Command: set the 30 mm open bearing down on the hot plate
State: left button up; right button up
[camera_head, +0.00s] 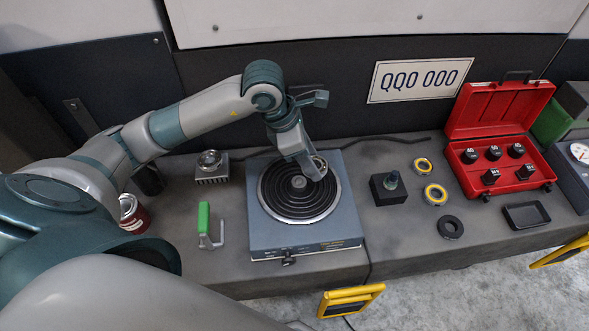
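The hot plate (262,230) is a blue-grey box with a round, ringed black heating disc on top, in the middle of the bench. My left gripper (314,169) reaches down from behind over the right rear part of the disc. A small metal ring, which looks like the 30 mm open bearing (320,163), is at its fingertips, and the fingers seem shut on it. The bearing is tilted and partly hidden by the fingers. I cannot tell whether it touches the disc. My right gripper is not in view.
Left are a green-handled tool (204,220) and a finned metal block (211,168).

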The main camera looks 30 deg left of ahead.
aim_at(299, 180)
pick_arm(q)
jog(key=a+f, duration=0.1)
jog(key=s+a+f, duration=0.1)
jog(key=a, duration=0.1)
jog(key=shift+s+a+f, duration=0.1)
jog(key=shift+s+a, duration=0.1)
jog(key=shift+a, duration=0.05)
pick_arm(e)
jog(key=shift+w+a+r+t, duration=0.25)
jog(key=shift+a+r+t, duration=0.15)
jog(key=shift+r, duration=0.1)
